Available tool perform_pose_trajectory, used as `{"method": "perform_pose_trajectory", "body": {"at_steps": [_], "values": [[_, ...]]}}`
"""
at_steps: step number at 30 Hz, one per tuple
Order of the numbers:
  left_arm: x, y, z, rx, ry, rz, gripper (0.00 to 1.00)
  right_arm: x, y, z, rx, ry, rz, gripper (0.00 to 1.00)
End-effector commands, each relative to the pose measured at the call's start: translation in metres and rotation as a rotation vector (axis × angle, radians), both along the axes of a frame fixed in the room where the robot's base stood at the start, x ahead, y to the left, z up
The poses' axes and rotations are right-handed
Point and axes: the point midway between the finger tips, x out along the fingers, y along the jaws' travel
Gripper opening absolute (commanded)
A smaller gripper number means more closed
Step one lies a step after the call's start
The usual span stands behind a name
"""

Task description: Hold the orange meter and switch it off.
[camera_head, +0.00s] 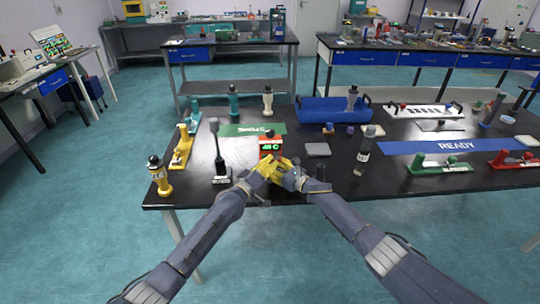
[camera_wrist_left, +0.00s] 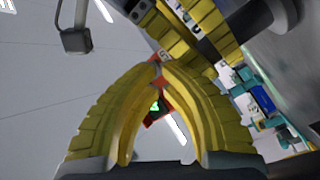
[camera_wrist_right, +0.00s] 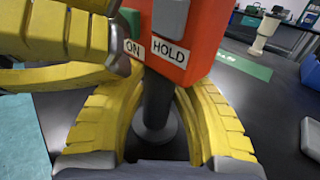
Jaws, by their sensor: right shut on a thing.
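The orange meter (camera_head: 270,145) stands at the table's front edge, its lit green display showing in the head view. In the right wrist view, the orange meter (camera_wrist_right: 192,48) sits on a dark post (camera_wrist_right: 157,105) with a round base and carries ON and HOLD labels. My right gripper (camera_wrist_right: 158,100) is shut around this post below the orange body. My left gripper (camera_head: 264,168) has its fingertips together, close in front of the meter; in the right wrist view its tip is beside the ON label. Whether it touches the switch I cannot tell. The left wrist view shows orange behind its fingers (camera_wrist_left: 155,68).
A black stand (camera_head: 220,160) is close left of the meter, and a yellow-based bottle-like item (camera_head: 159,176) is further left. The green STONE-like mat (camera_head: 240,130) lies behind, and the blue READY mat (camera_head: 400,147) lies right.

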Motion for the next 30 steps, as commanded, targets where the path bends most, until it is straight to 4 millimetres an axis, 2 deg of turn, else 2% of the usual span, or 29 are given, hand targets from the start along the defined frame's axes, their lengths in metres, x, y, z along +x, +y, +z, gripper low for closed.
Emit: {"method": "perform_pose_trajectory", "body": {"at_steps": [11,22,30], "values": [[0.001,0.000,0.001,-0.001,0.000,-0.001,0.00,0.000,0.000,-0.001,-0.001,0.001,0.000,0.00],[-0.011,-0.001,0.000,-0.003,0.000,-0.001,0.00,0.000,0.000,-0.001,-0.001,0.001,0.000,0.00],[-0.012,0.000,0.000,-0.001,0.000,-0.001,0.00,0.000,0.000,-0.001,-0.001,0.001,0.000,0.00]]}}
